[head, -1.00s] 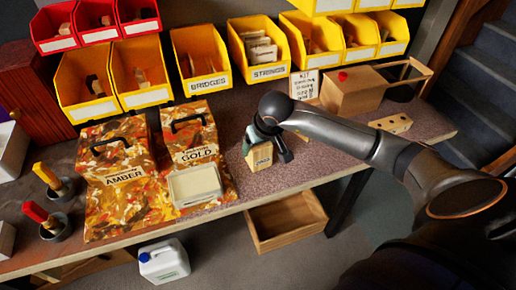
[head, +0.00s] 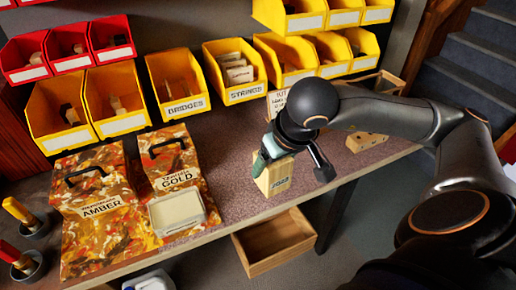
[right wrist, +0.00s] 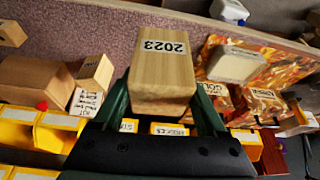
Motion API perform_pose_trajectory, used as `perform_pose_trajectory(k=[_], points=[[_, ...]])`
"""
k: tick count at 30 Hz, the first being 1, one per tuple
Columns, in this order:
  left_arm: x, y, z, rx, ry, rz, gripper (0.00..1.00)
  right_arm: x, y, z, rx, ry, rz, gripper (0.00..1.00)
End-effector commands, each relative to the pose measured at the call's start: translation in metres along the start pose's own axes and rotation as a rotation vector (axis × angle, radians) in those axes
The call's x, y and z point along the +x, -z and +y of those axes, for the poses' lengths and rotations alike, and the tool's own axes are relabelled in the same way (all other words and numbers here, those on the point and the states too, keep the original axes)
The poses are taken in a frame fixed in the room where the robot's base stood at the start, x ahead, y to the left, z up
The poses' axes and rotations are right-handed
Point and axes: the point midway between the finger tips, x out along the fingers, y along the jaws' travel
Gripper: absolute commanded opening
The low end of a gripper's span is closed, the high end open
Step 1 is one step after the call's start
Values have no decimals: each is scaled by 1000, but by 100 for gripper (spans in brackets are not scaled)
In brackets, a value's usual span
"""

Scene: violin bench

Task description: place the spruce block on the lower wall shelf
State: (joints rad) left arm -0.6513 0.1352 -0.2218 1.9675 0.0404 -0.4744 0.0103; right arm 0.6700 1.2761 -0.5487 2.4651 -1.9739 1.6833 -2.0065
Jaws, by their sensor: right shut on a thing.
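The pale wooden block labelled 2023 (head: 275,178) is in my right gripper (head: 291,160), over the front part of the bench. In the right wrist view the block (right wrist: 160,65) sits between the two green fingers of the gripper (right wrist: 166,108), which is shut on it. Its label faces that camera. The head view does not clearly show how far its lower end is above the bench top. My left gripper is not in view. I cannot make out a lower wall shelf in these views.
Yellow bins (head: 180,90) and red bins (head: 72,45) line the back. The amber case (head: 95,215) and gold case (head: 170,165) stand to the left, with a pale tray (head: 178,212) by them. A drilled wooden block (head: 366,141) lies to the right.

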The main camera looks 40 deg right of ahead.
Motion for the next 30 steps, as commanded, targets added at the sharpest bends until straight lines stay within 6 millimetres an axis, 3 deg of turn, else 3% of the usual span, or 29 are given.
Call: perform_pose_trajectory(k=[6,11,19,24,30], points=[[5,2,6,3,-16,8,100,-9,-10,2,-1,-1,2,11],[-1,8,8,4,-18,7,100,-14,-6,-3,-3,7,-1,11],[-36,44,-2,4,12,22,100,-34,17,-46,-48,47,-13,11],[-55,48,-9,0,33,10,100,-42,26,-77,-97,57,-9,11],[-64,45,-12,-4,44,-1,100,-45,29,-96,-131,56,0,11]])
